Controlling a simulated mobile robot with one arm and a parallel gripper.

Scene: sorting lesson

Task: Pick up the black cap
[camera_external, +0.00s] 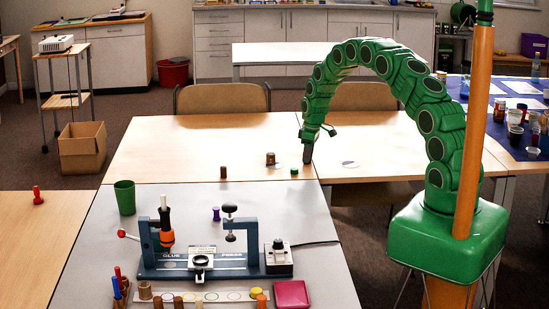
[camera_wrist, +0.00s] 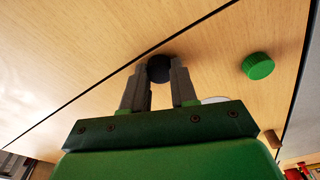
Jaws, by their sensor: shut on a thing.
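The black cap (camera_wrist: 159,67) shows as a dark round thing between the two grey fingertips in the wrist view. My gripper (camera_wrist: 156,80) is shut on it, and its fingers partly cover the cap's sides. In the external view my gripper (camera_external: 307,157) points down at the near edge of the wooden tables, close to the seam between them. The cap cannot be made out there. I cannot tell whether the cap still touches the table.
A green ribbed cap (camera_wrist: 258,66) lies right of my gripper in the wrist view. A brown cylinder (camera_external: 270,158) stands to its left in the external view. A white disc (camera_external: 350,164) lies on the right table. The blue press (camera_external: 215,261) stands nearer, on the grey table.

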